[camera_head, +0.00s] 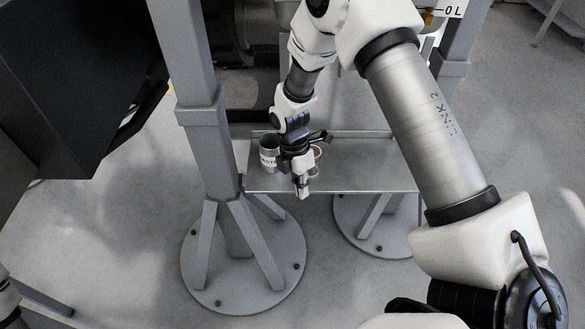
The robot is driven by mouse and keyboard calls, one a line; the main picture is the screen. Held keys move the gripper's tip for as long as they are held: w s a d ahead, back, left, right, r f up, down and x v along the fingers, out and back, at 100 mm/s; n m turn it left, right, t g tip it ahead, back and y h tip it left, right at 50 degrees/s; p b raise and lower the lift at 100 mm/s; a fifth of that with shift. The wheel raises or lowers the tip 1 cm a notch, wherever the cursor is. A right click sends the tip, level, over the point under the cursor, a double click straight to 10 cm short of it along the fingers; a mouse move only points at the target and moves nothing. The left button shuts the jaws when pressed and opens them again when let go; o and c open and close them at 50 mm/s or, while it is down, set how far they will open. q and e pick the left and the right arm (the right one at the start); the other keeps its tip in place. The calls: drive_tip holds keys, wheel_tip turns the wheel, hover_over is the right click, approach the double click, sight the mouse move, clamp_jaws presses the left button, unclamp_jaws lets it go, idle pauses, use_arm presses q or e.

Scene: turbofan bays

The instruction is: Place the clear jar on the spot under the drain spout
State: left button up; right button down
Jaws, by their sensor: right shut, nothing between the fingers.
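My right gripper (303,190) is shut and empty. It points down over the front part of a grey metal shelf (375,178). A small round thing with a reddish rim (318,153) shows just behind and to the right of the gripper, partly hidden by it. I cannot tell whether it is the clear jar. A grey metal can with a pale label (268,155) stands on the shelf to the left of the gripper. I cannot make out the drain spout or the marked spot. My left gripper is out of view.
A grey post (205,140) on a round bolted foot (205,285) stands left of the shelf. A second round foot (350,235) is below the shelf. A dark box-like body (75,80) fills the upper left. The shelf's right part is bare.

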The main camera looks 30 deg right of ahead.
drive_tip(key=w+r+t+b, duration=0.2)
drive_tip(key=w+r+t, duration=0.1)
drive_tip(key=w+r, duration=0.35)
drive_tip(key=f, duration=0.3)
drive_tip(key=f+b, duration=0.1)
drive_tip(key=f, duration=0.2)
drive_tip(key=w+d+f, duration=0.1)
drive_tip(key=f, duration=0.2)
drive_tip(key=shift+f, duration=0.2)
drive_tip(key=d, duration=0.3)
drive_tip(key=shift+w+d+f, duration=0.15)
drive_tip(key=shift+w+f, duration=0.05)
drive_tip(key=shift+f, duration=0.1)
drive_tip(key=shift+d, duration=0.35)
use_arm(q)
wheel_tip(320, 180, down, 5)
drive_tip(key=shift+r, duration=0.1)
